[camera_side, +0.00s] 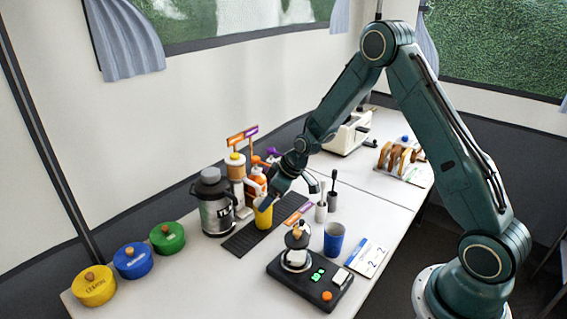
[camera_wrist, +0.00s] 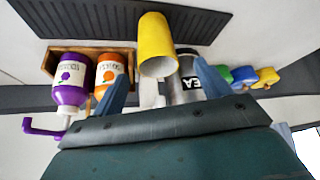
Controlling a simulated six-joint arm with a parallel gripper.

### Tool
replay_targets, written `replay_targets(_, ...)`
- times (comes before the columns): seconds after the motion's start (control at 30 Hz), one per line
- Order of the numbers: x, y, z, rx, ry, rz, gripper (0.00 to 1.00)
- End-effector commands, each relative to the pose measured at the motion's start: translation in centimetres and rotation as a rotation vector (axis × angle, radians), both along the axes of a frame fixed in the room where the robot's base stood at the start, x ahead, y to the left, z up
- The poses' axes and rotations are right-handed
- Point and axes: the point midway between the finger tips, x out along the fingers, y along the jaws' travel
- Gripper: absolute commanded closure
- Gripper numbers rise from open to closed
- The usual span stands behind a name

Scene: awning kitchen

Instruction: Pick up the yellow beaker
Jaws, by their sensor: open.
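The yellow beaker (camera_side: 263,214) stands upright on a dark ribbed mat (camera_side: 240,243), just right of the steel pot. My gripper (camera_side: 278,186) is beside its upper part, on the right, and partly hides its top. In the wrist view the beaker (camera_wrist: 156,40) lies between the two blue fingertips of my gripper (camera_wrist: 163,72) and reaches beyond them. The fingers are apart, with a gap visible on each side of the beaker. I cannot tell from these views how deep the beaker sits between them.
The steel pot (camera_side: 214,209) and a rack of syrup bottles (camera_side: 256,180) stand close by. A blue cup (camera_side: 333,238), a black scale (camera_side: 310,281) with a kettle, and two small white holders are to the right. Yellow, blue and green canisters (camera_side: 132,260) stand at the left.

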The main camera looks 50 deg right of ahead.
Motion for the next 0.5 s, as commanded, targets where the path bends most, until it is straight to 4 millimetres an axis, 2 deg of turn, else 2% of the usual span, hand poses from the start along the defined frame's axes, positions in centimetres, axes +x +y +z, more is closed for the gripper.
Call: replay_targets(0.5,2.4,0.7,-3.8,0.000,0.001,0.000,0.24)
